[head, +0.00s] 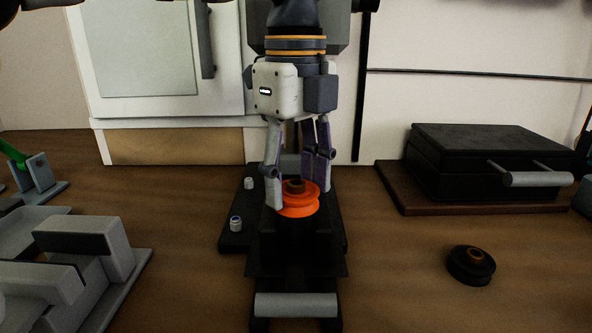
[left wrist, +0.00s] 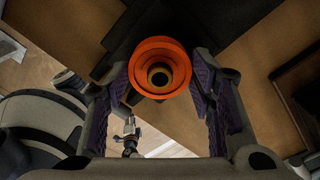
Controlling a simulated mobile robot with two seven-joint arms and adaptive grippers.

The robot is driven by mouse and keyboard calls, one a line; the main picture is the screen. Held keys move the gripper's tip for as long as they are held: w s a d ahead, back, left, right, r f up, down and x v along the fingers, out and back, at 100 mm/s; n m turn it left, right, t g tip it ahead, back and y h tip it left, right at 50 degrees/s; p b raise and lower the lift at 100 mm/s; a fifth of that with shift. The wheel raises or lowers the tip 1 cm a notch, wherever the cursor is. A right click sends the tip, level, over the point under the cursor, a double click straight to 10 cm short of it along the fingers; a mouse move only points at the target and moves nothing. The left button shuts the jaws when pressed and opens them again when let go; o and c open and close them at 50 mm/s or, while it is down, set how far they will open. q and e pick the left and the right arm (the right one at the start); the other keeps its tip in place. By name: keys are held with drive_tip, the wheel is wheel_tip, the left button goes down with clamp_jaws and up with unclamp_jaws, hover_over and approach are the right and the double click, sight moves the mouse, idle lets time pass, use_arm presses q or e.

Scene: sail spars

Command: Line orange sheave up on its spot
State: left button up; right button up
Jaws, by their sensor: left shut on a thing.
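The orange sheave (head: 298,208) is a grooved wheel with a brown hub in its middle. My left gripper (head: 301,190) points down and is shut on the orange sheave, with a finger on each side. In the left wrist view the sheave (left wrist: 160,68) sits between the purple finger pads (left wrist: 160,85), its hub hole facing the camera. The sheave is over a black fixture (head: 240,232) at the middle of the table. Whether it touches the fixture is hidden from me. My right gripper is not in view.
Two small grey knobs (head: 236,223) stand on the fixture's left side, and a grey bar handle (head: 296,305) is at its front. A dark sheave (head: 470,265) lies at right. A black box (head: 487,162) stands behind it. Grey blocks (head: 75,260) fill the left front.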

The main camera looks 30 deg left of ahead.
use_arm(q)
drive_tip(key=shift+f, duration=0.4)
drive_tip(key=o, duration=1.1)
drive_tip(key=shift+c, duration=1.1)
drive_tip(key=shift+r, duration=3.55)
